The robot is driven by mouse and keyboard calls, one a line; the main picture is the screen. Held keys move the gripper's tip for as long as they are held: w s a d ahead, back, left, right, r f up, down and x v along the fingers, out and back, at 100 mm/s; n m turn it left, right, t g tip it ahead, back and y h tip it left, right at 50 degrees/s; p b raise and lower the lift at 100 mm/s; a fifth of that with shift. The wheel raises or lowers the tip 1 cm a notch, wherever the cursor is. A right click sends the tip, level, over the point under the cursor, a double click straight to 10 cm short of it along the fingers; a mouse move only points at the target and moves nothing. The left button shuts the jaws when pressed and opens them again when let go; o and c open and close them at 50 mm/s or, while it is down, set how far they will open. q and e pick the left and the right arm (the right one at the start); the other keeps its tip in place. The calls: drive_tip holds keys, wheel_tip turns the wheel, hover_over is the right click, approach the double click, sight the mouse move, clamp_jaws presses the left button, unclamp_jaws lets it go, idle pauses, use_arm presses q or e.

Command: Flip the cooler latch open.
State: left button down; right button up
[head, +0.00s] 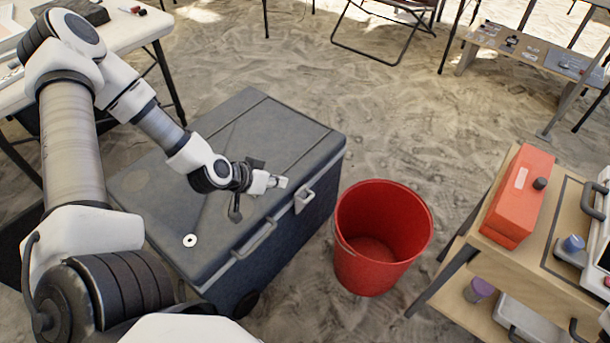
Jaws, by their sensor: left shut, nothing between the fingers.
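The cooler (280,125) is a large dark grey chest with its lid closed, standing on the sand in the middle of the head view. Its latch (304,199) is a small light grey piece on the front face, just under the lid's edge near the right corner. My left gripper (280,182) is over the lid's front edge, just left of and above the latch. Its fingers look shut with nothing held. I cannot tell whether it touches the lid or the latch. My right gripper is not in view.
A red bucket (383,235) stands on the sand right of the cooler, close to the latch side. A wooden shelf (466,262) with a red box (518,195) is at the right. A white table (140,27) is at the upper left.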

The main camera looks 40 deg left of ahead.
use_arm(q)
drive_tip(key=b, duration=0.9)
hover_over(312, 193)
drive_tip(key=s+a, duration=0.2)
drive_tip(key=s, duration=0.1)
drive_tip(key=f, duration=0.8)
drive_tip(key=shift+d, duration=0.25)
drive_tip(key=shift+s+d+f+b, duration=0.15)
drive_tip(key=shift+f+b, duration=0.1)
drive_tip(key=shift+f, duration=0.35)
drive_tip(key=shift+d+f+b, duration=0.15)
drive_tip(key=shift+f+b, duration=0.1)
drive_tip(key=shift+f, duration=0.3)
drive_tip(key=shift+d+f, duration=0.1)
drive_tip(key=shift+f, duration=0.2)
